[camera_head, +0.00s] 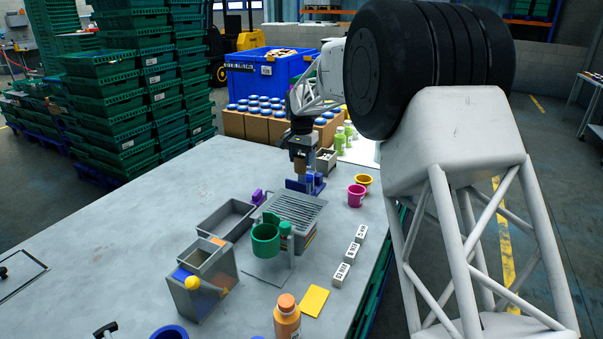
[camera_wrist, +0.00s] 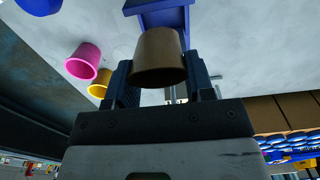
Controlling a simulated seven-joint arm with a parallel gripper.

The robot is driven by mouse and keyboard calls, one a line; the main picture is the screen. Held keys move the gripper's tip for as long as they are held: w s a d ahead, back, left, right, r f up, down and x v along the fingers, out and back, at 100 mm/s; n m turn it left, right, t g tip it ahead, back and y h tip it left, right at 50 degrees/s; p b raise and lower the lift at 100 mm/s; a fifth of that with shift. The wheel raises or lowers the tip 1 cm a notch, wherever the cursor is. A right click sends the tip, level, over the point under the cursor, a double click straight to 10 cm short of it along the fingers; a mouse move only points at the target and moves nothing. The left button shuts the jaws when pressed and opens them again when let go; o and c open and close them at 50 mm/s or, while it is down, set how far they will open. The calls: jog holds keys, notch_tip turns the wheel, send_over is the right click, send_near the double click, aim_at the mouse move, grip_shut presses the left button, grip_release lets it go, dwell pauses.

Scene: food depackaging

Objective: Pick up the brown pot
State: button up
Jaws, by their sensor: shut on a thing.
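The brown pot (camera_wrist: 158,56) sits between the two fingers of my gripper (camera_wrist: 160,80) in the wrist view, with a finger against each side. My gripper (camera_head: 301,160) is shut on it. In the head view it is far off at the back of the table, and only a small part of the brown pot (camera_head: 300,164) shows below the wrist. A blue stand (camera_wrist: 160,14) is just beyond the pot, and it also shows in the head view (camera_head: 296,186). I cannot tell whether the pot touches the stand.
A pink cup (camera_head: 356,195) and a yellow cup (camera_head: 363,181) stand right of the gripper. Cardboard boxes (camera_head: 258,128) with blue-lidded jars are behind. A ribbed grey rack (camera_head: 296,207) and a green mug (camera_head: 265,240) are nearer. The table's left side is mostly clear.

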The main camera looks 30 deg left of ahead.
notch_tip(320, 180, up, 7)
jog(key=shift+r, duration=0.2)
dwell(0.7)
jog(key=s+a+f, duration=0.4)
jog(key=s+a, duration=0.2)
jog(key=s, duration=0.4)
jog(key=s+a+f, duration=0.4)
jog(key=s+a, duration=0.2)
jog(key=s, duration=0.4)
jog(key=shift+s+a+f, duration=0.2)
jog(key=shift+s+f, duration=0.05)
jog(key=shift+s, duration=0.1)
jog(key=shift+f, duration=0.1)
jog(key=shift+f, duration=3.05)
jog(key=shift+f, duration=1.85)
jog(key=shift+f, duration=0.1)
